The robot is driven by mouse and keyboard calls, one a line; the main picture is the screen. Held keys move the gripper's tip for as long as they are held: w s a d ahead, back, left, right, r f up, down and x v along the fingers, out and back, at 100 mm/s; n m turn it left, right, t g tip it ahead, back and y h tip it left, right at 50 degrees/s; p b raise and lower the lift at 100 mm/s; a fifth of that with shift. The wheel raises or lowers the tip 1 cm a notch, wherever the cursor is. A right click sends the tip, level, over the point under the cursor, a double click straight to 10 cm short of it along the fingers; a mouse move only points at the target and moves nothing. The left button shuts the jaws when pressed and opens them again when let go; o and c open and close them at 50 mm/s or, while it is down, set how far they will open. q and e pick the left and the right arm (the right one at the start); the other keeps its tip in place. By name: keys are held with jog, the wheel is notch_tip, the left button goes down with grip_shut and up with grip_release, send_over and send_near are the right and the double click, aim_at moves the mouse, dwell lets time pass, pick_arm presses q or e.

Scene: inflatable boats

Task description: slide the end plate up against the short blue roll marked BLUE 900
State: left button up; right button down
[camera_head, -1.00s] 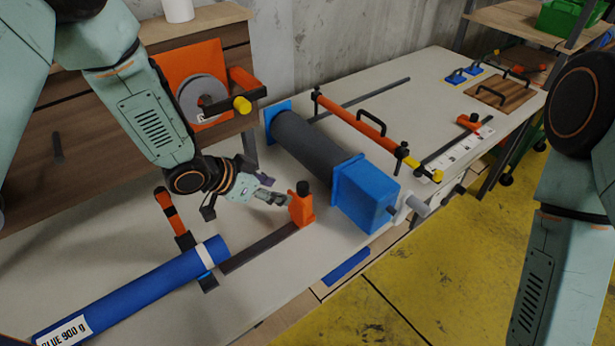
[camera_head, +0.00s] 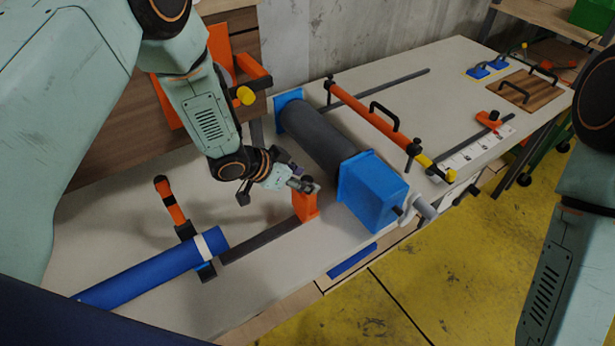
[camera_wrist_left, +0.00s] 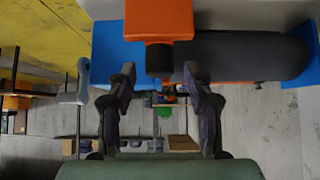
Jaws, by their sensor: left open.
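The end plate (camera_head: 306,205) is an upright orange block with a black knob on top. It stands at the right end of a dark rail (camera_head: 262,242), apart from the blue roll (camera_head: 150,272), which lies at the lower left with a white band near its right end. The roll's label is not visible now. My left gripper (camera_head: 299,185) is open at the knob's height. In the left wrist view the black knob (camera_wrist_left: 159,60) shows between the two open fingertips (camera_wrist_left: 159,75); I cannot tell whether they touch it. My right gripper is not in view.
A dark roller with a blue end box (camera_head: 372,192) stands close right of the end plate. An orange bar with a black handle (camera_head: 375,125) lies behind it. An orange-and-black upright (camera_head: 170,203) stands behind the blue roll. The rail between roll and plate is clear.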

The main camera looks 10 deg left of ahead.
pick_arm(q)
jog(key=shift+x, duration=0.9)
jog(key=shift+r, duration=0.1)
jog(key=shift+c, duration=0.2)
grip_shut()
jog(key=shift+w, duration=0.1)
